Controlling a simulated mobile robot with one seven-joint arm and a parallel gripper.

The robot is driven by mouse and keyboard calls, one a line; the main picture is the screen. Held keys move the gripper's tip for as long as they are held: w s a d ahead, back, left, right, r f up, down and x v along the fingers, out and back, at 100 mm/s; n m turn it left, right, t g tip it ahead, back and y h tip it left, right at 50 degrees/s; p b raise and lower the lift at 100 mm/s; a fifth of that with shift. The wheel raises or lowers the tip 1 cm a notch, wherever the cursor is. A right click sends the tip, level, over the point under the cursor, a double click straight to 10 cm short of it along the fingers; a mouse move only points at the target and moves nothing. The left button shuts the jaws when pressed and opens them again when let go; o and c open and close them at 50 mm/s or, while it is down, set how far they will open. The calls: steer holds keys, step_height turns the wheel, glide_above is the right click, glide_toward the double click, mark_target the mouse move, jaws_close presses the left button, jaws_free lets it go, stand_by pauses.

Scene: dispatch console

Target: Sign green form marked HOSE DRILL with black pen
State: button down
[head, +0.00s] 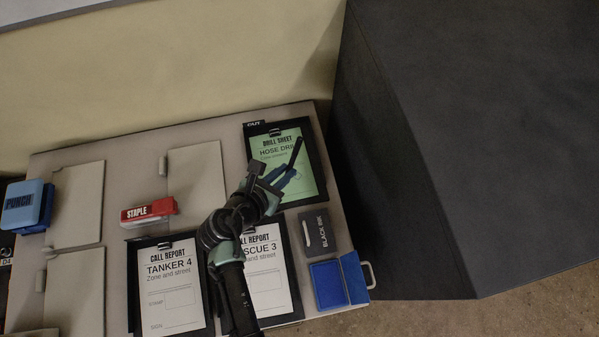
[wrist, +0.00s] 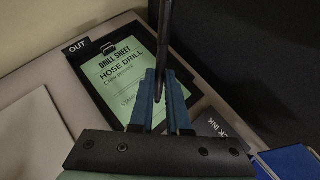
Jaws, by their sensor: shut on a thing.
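The green form (head: 309,181) marked HOSE DRILL lies on a black clipboard at the back right of the console top. It also shows in the wrist view (wrist: 108,72), partly covered by my fingers. My gripper (head: 278,178) is over the form's lower left part, shut on a black pen (head: 295,152). In the wrist view the pen (wrist: 165,35) stands up between the blue fingertips (wrist: 160,92). I cannot tell whether the pen touches the paper. The form's lower part is hidden by my fingers in the wrist view.
A BLACK INK box (head: 318,232) and an open blue ink pad (head: 327,284) sit in front of the form. Clipboards marked TANKER 4 (head: 170,290) and RESCUE 3 (head: 268,275) lie nearer.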

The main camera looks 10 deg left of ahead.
steer(key=shift+s+a+f+b, duration=0.1)
steer(key=shift+a+f+b, duration=0.1)
steer(key=shift+f+b, duration=0.65)
step_height(320, 180, down, 4)
steer(key=b, duration=0.4)
steer(key=shift+b, duration=0.4)
steer(key=shift+f, duration=0.45)
stand_by(0.4)
steer(key=shift+d+r, duration=0.1)
steer(key=shift+d, duration=0.1)
steer(key=shift+w+d, duration=0.15)
steer(key=shift+w, duration=0.2)
steer(key=shift+w+d, duration=0.1)
steer(key=shift+d, duration=0.1)
steer(key=shift+w+d+p, duration=0.35)
steer(key=shift+d+p, duration=0.05)
steer(key=shift+p, duration=0.1)
